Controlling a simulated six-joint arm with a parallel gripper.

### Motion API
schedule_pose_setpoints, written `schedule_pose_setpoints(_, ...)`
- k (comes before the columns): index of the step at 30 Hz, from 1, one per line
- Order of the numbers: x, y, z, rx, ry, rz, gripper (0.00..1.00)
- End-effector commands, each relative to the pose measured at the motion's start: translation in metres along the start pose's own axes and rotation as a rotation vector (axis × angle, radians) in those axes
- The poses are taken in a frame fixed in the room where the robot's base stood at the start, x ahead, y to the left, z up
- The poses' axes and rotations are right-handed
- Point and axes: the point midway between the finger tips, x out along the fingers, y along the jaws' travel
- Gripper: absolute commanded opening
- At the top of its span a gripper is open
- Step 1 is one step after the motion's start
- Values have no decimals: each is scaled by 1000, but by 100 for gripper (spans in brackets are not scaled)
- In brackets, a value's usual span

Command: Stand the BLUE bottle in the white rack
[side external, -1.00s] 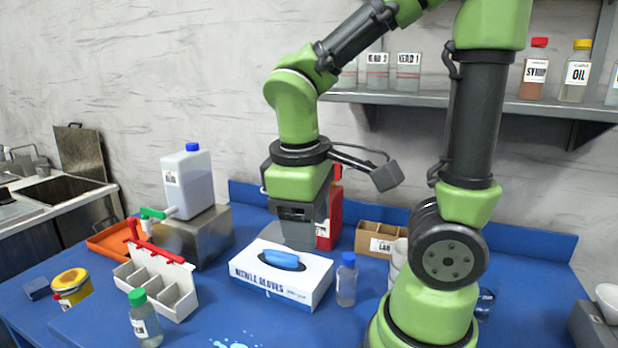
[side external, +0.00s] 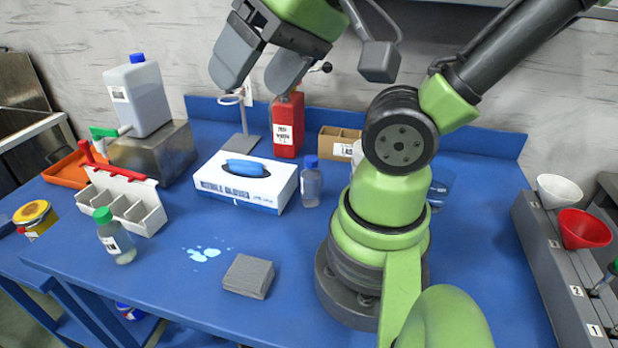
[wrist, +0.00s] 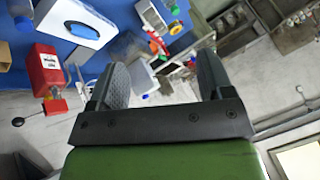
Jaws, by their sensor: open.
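The blue-capped bottle (side external: 311,186) stands upright on the blue bench, just right of the glove box, in the side view. The white rack (side external: 126,208), with several open compartments, is at the left of the bench. A green-capped bottle (side external: 116,242) stands in front of the rack, outside it. My gripper (side external: 256,76) is open and empty, raised high at the back of the bench, well away from the bottle. In the wrist view its two fingers (wrist: 160,85) are spread with nothing held between them.
The glove box (side external: 247,184) lies between rack and bottle. A red container (side external: 287,128), a ring stand (side external: 240,143) and a cardboard box (side external: 332,140) stand behind. A spill (side external: 203,254) and grey cloths (side external: 249,276) lie in front. A white jug (side external: 139,96) stands on a metal block.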

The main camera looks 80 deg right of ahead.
Motion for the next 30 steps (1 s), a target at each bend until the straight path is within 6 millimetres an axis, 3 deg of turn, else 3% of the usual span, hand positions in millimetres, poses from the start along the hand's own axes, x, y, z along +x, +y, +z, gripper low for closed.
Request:
schedule_pose_setpoints(5, 19, 25, -19, 406, -15, 134, 74)
schedule_pose_setpoints(12, 55, 104, -42, 1368, 70, 421, 74)
schedule_pose_setpoints(18, 76, 178, -32, 2133, 242, 632, 74)
schedule_pose_setpoints(21, 82, 206, -21, 2423, 336, 711, 74)
schedule_pose_setpoints(25, 86, 228, -8, 2662, 428, 774, 74)
schedule_pose_setpoints(30, 95, 238, 1, 2763, 471, 803, 74)
